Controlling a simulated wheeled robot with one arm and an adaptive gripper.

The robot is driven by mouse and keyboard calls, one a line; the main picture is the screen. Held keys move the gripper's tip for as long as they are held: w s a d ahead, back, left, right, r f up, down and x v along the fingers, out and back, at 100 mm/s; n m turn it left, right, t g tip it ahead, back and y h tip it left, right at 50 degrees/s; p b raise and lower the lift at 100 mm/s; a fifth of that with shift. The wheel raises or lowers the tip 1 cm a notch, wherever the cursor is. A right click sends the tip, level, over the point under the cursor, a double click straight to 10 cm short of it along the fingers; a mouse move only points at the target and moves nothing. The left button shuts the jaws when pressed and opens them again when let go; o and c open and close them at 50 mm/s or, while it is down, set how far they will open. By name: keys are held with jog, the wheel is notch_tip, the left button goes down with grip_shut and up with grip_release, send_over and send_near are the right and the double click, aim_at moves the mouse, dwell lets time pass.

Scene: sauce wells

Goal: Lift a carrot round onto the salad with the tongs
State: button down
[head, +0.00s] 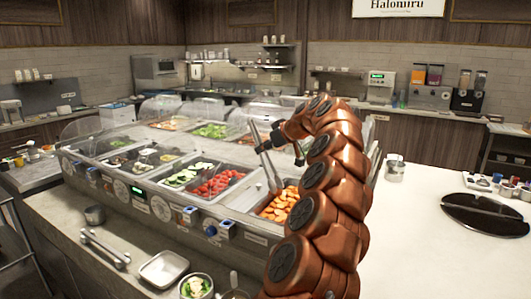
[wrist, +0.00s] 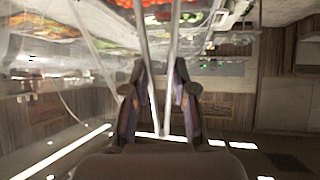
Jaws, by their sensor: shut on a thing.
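My gripper (head: 276,146) is shut on the metal tongs (head: 264,160) above the salad bar in the head view. The tongs slant down, their lower ends at the back edge of the orange carrot rounds (head: 281,206). I cannot tell whether a round is between the tips. In the wrist view my gripper (wrist: 159,78) has its two dark fingers on either side of the long tongs' arms (wrist: 146,45), whose tips are out of frame. A small bowl with green salad (head: 196,287) stands on the front counter, partly cut off by the frame.
Wells of red tomato pieces (head: 218,184) and cucumber slices (head: 188,175) lie left of the carrots. Clear guards rise behind the wells.

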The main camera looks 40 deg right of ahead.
notch_tip(320, 180, up, 4)
jog(key=shift+f+p, duration=0.1)
jog(key=shift+p, duration=0.7)
jog(key=shift+w, duration=0.1)
